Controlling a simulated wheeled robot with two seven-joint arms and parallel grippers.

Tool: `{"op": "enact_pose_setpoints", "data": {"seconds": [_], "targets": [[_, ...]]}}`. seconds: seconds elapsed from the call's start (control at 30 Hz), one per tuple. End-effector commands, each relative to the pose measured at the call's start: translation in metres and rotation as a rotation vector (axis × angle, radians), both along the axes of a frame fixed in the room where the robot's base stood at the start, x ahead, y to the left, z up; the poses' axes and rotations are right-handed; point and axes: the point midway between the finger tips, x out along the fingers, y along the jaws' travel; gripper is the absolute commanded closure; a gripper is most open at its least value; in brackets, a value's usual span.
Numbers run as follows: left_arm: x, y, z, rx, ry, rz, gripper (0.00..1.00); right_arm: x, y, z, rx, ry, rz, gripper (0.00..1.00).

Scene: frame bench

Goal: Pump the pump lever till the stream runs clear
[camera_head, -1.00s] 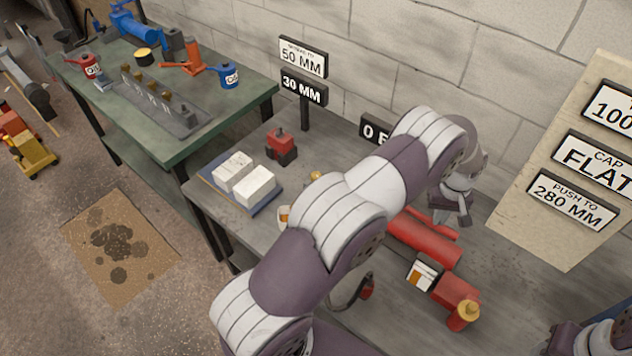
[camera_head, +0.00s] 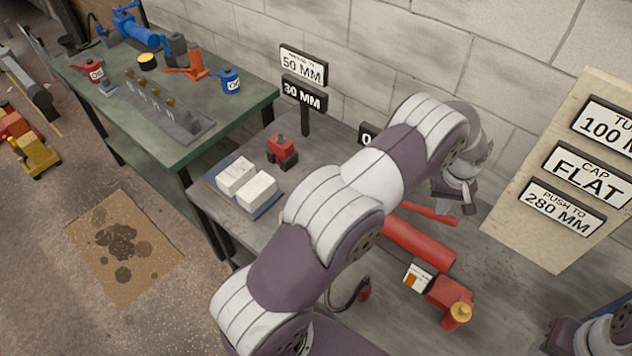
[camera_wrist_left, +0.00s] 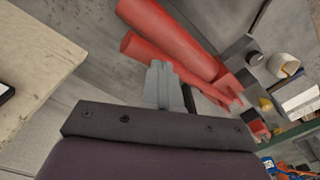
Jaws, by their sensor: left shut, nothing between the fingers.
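The red pump lies on the grey bench, its round body (camera_head: 420,245) partly behind my left arm. The slim red pump lever (camera_head: 432,213) shows on the wall side of the body, with a gap between them. In the left wrist view the lever (camera_wrist_left: 165,66) runs beside the thicker body (camera_wrist_left: 168,35). My left gripper (camera_head: 467,203) is shut and empty, near the lever's end. In the wrist view the closed fingers (camera_wrist_left: 158,68) overlap the lever; I cannot tell whether they touch it. No stream is visible.
A beige board (camera_head: 500,215) with signs stands right. White blocks (camera_head: 257,190) and a small red device (camera_head: 282,150) sit left. A green workbench (camera_head: 185,150) lies farther left.

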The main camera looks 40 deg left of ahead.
Motion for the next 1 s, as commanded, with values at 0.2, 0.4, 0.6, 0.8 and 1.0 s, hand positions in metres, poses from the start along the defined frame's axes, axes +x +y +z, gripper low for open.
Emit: {"op": "enact_pose_setpoints", "data": {"seconds": [0.2, 0.4, 0.6, 0.8, 1.0], "targets": [[0.0, 0.0, 0.0, 0.0, -0.001, 0.0, 1.0, 0.0, 0.0, 0.0, 0.0, 0.0, 0.0, 0.57], [0.0, 0.0, -0.015, 0.001, -0.001, 0.0, 1.0, 0.0, 0.0, -0.011, 0.0, 0.0, 0.0, 0.57], [0.0, 0.0, -0.038, 0.001, 0.001, 0.0, 1.0, 0.0, 0.0, -0.027, 0.0, 0.0, 0.0, 0.57], [0.0, 0.0, -0.06, 0.001, 0.001, 0.0, 1.0, 0.0, 0.0, -0.041, 0.0, 0.0, 0.0, 0.57], [0.0, 0.0, -0.082, 0.0, 0.0, 0.0, 1.0, 0.0, 0.0, -0.057, 0.0, 0.0, 0.0, 0.57]]}}
